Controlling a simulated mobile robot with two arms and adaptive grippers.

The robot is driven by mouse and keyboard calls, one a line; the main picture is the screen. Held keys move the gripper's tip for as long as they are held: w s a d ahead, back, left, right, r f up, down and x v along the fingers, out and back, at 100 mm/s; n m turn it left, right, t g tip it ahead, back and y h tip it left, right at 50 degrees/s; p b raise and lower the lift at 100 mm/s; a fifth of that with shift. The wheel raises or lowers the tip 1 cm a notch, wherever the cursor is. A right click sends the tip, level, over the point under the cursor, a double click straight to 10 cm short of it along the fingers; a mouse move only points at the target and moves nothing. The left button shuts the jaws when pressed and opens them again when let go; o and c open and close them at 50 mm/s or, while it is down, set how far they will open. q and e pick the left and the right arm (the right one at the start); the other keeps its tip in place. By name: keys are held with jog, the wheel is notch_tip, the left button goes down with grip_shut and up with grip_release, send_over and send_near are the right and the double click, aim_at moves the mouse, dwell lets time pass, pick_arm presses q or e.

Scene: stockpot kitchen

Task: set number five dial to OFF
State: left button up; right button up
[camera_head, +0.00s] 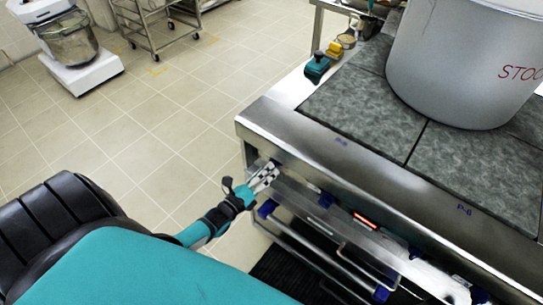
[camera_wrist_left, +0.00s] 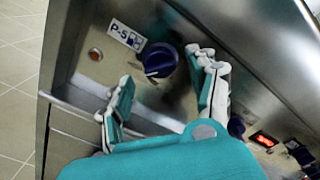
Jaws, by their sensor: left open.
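The number five dial (camera_wrist_left: 160,60) is a dark blue round knob on the steel front panel, beside a P-5 label (camera_wrist_left: 127,36) in the left wrist view. A small pale mark shows at its lower edge; I cannot tell its exact setting. My left gripper (camera_wrist_left: 163,78) is open, with one finger to the left of the dial and the other to its right. The dial appears between the fingertips; contact is not clear. In the head view my left gripper (camera_head: 263,178) is at the panel's left end and largely hides this dial. My right gripper is not in view.
A small red indicator (camera_wrist_left: 95,54) is left of the dial. Another blue knob (camera_head: 326,200) and a lit red display (camera_head: 366,220) are further right along the panel. Handle bars (camera_head: 310,250) run below. A large stockpot (camera_head: 450,60) stands on the grey cooktop.

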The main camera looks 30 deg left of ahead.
pick_arm(q)
jog(key=shift+w+d, duration=0.15)
jog(key=shift+w, duration=1.7)
jog(key=c, duration=1.1)
